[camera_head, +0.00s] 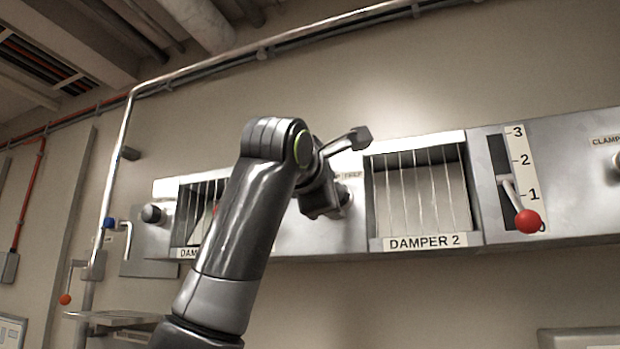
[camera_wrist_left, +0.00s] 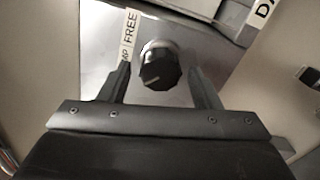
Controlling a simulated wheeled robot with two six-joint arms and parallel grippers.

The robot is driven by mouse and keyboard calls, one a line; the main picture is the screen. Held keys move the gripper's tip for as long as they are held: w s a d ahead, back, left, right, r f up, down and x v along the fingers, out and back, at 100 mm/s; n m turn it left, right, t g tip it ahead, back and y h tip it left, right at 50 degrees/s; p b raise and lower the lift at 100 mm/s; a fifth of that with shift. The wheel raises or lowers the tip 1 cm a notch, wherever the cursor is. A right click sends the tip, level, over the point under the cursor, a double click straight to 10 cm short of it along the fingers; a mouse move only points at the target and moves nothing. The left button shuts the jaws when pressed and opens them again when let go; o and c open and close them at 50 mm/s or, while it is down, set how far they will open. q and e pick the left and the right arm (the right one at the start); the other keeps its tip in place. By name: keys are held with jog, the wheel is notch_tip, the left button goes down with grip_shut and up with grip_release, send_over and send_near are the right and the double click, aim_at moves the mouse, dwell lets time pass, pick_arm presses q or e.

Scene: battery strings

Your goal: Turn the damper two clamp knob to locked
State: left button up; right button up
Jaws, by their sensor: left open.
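A black faceted clamp knob (camera_wrist_left: 160,68) sits on the metal panel in the left wrist view, beside a white label (camera_wrist_left: 130,38) reading FREE. The same knob shows partly behind my gripper in the head view (camera_head: 345,195), left of the DAMPER 2 window (camera_head: 420,195). My left gripper (camera_wrist_left: 160,72) is open, one finger on each side of the knob; I cannot tell whether they touch it. In the head view the left gripper (camera_head: 325,200) faces the panel. A pale mark shows on the knob's face, but its setting is unclear. My right gripper is not in view.
Another knob (camera_head: 616,160) with a CLAMP label is cut off at the right edge. A dark knob (camera_head: 152,213) is at the panel's left end. A pipe (camera_head: 116,180) runs down the left wall.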

pick_arm(q)
jog(key=b+v, duration=0.7)
jog(key=v, duration=0.9)
jog(key=shift+s, duration=0.3)
